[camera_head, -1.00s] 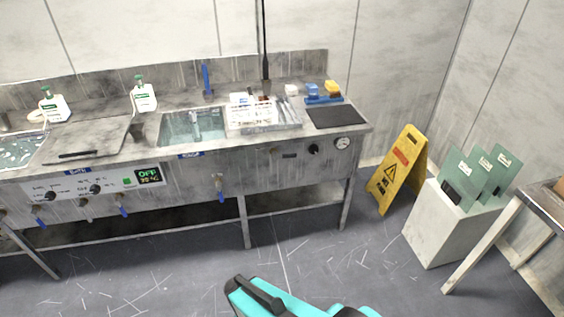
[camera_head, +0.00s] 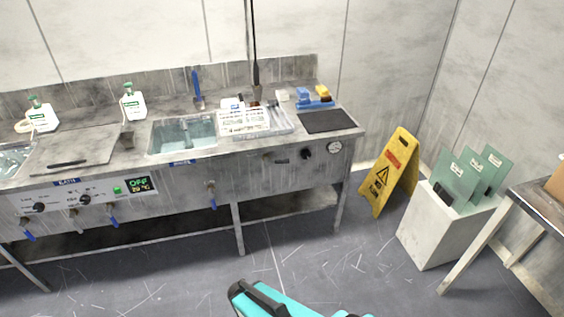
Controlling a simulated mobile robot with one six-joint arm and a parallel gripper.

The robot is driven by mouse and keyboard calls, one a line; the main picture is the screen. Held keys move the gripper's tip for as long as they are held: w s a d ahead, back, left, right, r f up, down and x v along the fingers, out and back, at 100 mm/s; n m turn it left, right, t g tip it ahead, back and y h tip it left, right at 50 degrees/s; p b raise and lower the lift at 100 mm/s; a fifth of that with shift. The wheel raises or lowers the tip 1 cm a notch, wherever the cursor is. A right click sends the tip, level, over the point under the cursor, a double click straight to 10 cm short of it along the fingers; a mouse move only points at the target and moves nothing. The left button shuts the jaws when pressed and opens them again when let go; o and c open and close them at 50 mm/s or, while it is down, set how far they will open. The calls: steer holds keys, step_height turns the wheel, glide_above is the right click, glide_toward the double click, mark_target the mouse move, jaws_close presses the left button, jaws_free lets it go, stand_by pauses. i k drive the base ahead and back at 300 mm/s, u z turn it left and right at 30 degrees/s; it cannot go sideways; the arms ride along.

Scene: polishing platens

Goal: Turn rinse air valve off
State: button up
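The long grey sink bench (camera_head: 262,176) stands ahead with a right-hand basin (camera_head: 184,137). On its front panel to the right are a small brassy fitting (camera_head: 267,155), a black knob (camera_head: 306,153) and a round gauge (camera_head: 334,147). A blue-handled valve (camera_head: 212,195) hangs below the basin, its handle pointing down. I cannot read which of these is the rinse air valve. A teal and black part of my arm shows at the bottom edge, well short of the bench. My gripper is not in view.
Several more blue-handled valves (camera_head: 113,217) hang at the left, under a panel with a display (camera_head: 139,185) reading OFF. A yellow warning sign (camera_head: 391,175) and a white block (camera_head: 437,230) with green plates stand at the right. The floor before the bench is clear.

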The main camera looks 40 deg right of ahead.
mark_target(279, 162)
steer(key=i, duration=0.9)
steer(key=u, duration=0.05)
